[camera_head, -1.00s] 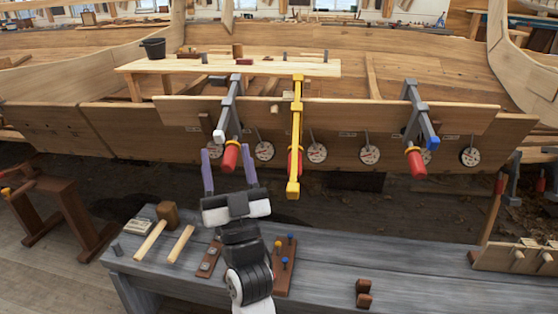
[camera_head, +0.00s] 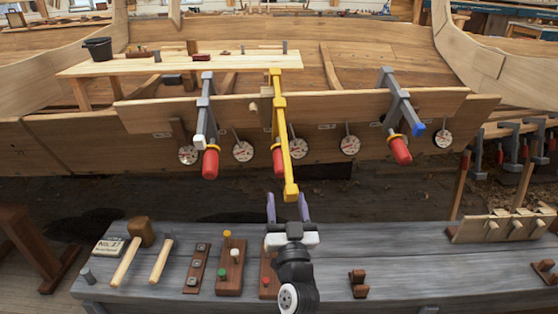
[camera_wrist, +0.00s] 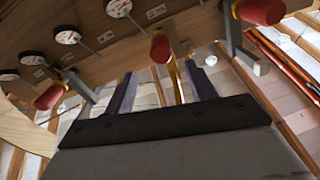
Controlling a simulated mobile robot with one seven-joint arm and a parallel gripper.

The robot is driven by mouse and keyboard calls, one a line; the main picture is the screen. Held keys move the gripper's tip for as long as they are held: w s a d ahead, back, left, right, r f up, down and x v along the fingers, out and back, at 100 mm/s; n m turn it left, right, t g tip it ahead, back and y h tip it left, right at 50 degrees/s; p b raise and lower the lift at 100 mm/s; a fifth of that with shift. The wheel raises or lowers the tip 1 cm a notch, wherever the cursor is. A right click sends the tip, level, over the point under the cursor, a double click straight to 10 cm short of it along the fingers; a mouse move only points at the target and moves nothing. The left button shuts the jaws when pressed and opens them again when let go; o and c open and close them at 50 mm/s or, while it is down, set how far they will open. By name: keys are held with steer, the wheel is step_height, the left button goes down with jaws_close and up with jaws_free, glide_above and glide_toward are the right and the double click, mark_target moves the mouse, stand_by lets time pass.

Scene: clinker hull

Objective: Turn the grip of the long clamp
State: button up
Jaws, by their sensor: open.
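The long clamp is the yellow one (camera_head: 283,130); its bar reaches down past the plank edge, lower than the grey clamps. Its red grip (camera_head: 278,162) hangs just behind the bar, against the hull side, partly hidden by it. In the wrist view the red grip (camera_wrist: 160,47) shows ahead, near the gap between my fingers, with part of the yellow bar (camera_wrist: 177,82) beside it. My gripper (camera_head: 287,204) is open and empty, with two purple fingers just below the bar's lower end in the head view. It is apart from the grip; the exact distance is unclear.
Grey clamps with red grips stand left (camera_head: 205,125) and right (camera_head: 400,112) of the long clamp. Round dials (camera_head: 243,151) line the hull. Dark floor lies open between bench and hull.

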mark_target(281, 163)
steer(key=p+x, duration=0.2)
steer(key=x, duration=0.9)
steer(key=shift+w+r+p, duration=0.2)
steer(key=shift+w+p, duration=0.05)
steer(key=shift+p, duration=0.1)
steer(key=c, duration=1)
steer(key=shift+m, duration=2.8)
